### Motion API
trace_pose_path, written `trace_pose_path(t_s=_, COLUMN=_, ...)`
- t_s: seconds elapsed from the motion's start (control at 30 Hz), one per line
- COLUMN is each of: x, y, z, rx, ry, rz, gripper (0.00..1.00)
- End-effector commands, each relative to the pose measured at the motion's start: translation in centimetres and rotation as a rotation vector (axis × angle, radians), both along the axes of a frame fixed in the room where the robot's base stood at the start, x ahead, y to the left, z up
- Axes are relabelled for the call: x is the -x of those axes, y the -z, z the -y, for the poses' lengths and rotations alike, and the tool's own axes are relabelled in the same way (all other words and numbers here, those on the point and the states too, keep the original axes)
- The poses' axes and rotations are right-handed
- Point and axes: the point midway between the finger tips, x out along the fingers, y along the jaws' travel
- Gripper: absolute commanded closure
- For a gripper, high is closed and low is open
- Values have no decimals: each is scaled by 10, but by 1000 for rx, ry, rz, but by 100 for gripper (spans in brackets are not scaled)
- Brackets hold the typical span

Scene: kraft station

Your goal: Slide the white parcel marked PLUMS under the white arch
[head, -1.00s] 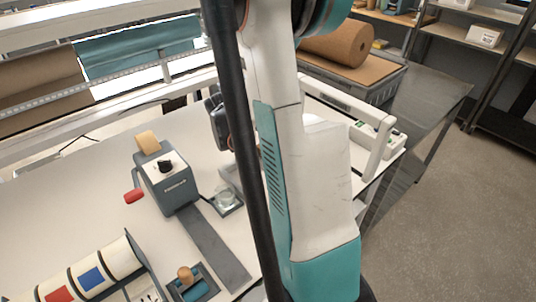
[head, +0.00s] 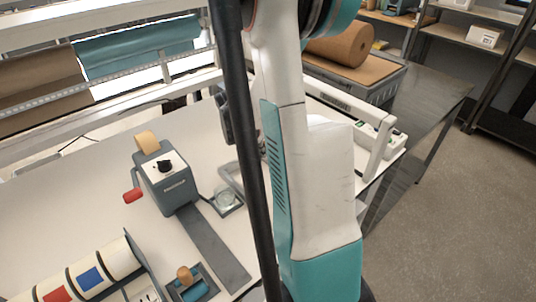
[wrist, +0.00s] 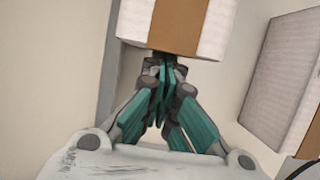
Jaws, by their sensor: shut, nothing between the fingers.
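In the wrist view a white parcel with a brown band (wrist: 215,28) is at the top, just beyond the tips of my gripper (wrist: 163,68). The fingers are shut with nothing between them. The tips reach the parcel's near edge; I cannot tell whether they touch it. A second white parcel with a brown band (wrist: 280,72) stands to the right, apart from the fingers. No PLUMS marking is readable on either. In the head view my arm hides the gripper and the parcels.
In the head view a grey crank device with a red handle (head: 166,183) stands on the white bench (head: 60,215). A power strip (head: 372,135) lies at right.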

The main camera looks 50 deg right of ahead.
Motion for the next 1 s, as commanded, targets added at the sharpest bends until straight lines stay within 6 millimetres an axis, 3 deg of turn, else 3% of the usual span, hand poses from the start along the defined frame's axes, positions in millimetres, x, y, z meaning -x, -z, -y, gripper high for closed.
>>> trace_pose_path(t_s=0.7, x=7, y=0, z=27, rx=0, ry=0, rz=0, gripper=100)
trace_pose_path(t_s=1.0, x=7, y=0, z=29, rx=0, ry=-1, rz=0, gripper=100)
